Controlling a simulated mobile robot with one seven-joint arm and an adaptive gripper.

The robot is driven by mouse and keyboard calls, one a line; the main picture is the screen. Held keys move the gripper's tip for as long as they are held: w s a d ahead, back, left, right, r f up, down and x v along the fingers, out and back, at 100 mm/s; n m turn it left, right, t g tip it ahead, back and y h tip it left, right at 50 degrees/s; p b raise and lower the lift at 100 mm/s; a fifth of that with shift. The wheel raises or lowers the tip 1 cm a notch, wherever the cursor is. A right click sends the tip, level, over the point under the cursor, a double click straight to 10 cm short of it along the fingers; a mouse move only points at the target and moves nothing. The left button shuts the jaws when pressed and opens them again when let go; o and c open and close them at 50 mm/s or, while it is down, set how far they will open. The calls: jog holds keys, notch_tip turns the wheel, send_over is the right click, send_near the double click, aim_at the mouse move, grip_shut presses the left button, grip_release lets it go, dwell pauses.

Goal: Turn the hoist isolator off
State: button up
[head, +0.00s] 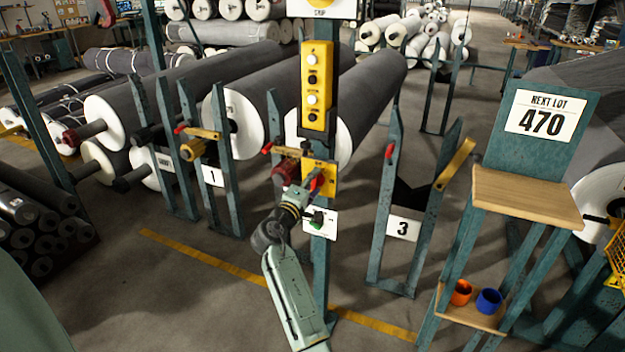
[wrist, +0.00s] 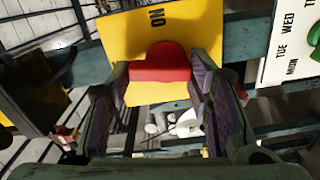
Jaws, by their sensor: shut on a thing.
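The hoist isolator is a yellow plate (head: 331,181) on a teal post, below a yellow push-button box (head: 317,88). Its red handle (wrist: 161,62) shows in the wrist view between my two fingers. The isolator's plate (wrist: 120,30) there carries the word ON, turned on its side, beyond the handle. My gripper (head: 311,188) reaches up to the isolator from below and is shut on the red handle, with a finger on each side. My fingers hide parts of the plate, and I cannot tell the handle's exact angle.
A white card with a green marker (head: 320,222) hangs just below the isolator. Numbered roll stands (head: 404,229) and large grey rolls (head: 372,90) surround the post. A NEXT LOT 470 stand (head: 530,197) with orange and blue cups is at right. Floor in front is clear.

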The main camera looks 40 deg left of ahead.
jog(key=shift+n+p, duration=0.5)
jog(key=shift+n, duration=0.5)
jog(key=shift+f, duration=0.1)
jog(key=o, duration=1.1)
jog(key=shift+o, duration=0.2)
jog(key=shift+s, duration=0.1)
jog(key=v, duration=1.2)
jog(key=shift+a, duration=0.1)
